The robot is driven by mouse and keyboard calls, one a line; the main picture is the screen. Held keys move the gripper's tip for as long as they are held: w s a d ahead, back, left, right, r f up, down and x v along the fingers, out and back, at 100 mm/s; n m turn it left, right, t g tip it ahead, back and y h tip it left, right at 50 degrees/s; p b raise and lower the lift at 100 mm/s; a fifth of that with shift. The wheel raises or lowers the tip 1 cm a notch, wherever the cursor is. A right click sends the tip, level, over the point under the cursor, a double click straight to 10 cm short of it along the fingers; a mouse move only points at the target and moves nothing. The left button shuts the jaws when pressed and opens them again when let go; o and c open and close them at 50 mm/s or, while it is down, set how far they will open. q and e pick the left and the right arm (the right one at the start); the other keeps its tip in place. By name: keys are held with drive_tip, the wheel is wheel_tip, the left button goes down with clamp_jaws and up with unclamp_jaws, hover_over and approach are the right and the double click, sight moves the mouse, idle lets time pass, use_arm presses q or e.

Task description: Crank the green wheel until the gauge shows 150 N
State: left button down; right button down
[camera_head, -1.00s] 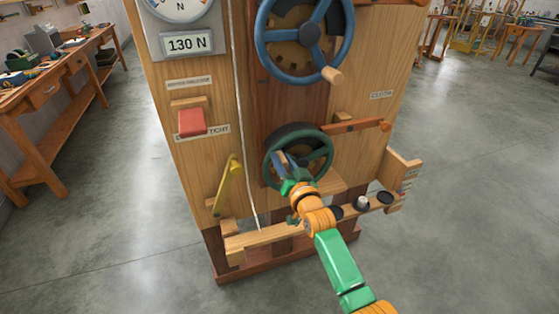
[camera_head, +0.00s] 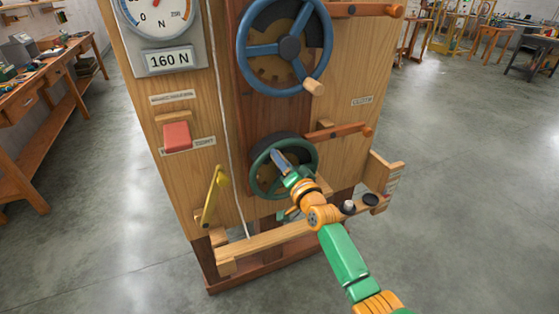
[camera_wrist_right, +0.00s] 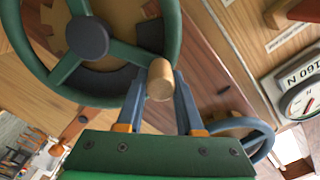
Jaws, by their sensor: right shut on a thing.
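The green wheel (camera_head: 284,191) is on the lower front of the wooden machine. My right gripper (camera_head: 281,160) is at the wheel's upper part and is shut on its wooden crank handle. The right wrist view shows the handle (camera_wrist_right: 160,80) between the fingers, with the green wheel (camera_wrist_right: 122,72) beside it. In the head view the gripper hides the handle. The gauge (camera_head: 159,16) at upper left has its dial top cut off; its display (camera_head: 169,58) reads 160 N. The display also shows upside down in the right wrist view (camera_wrist_right: 303,73). My left gripper is out of view.
A larger blue wheel (camera_head: 289,47) with its own wooden handle is above the green one. A red block (camera_head: 177,136) and a yellow lever (camera_head: 213,194) are to the left. An orange-red lever (camera_head: 338,132) is just right of the green wheel. A wooden ledge (camera_head: 265,243) runs below.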

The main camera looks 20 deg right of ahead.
drive_tip(key=shift+r, duration=0.1)
drive_tip(key=c, duration=0.5)
unclamp_jaws()
drive_tip(key=shift+d, duration=0.1)
drive_tip(key=shift+c, duration=0.2)
drive_tip(key=s, duration=0.7)
drive_tip(key=shift+d+p, duration=0.15)
drive_tip(key=shift+p, duration=0.25)
drive_tip(key=shift+c, duration=0.3)
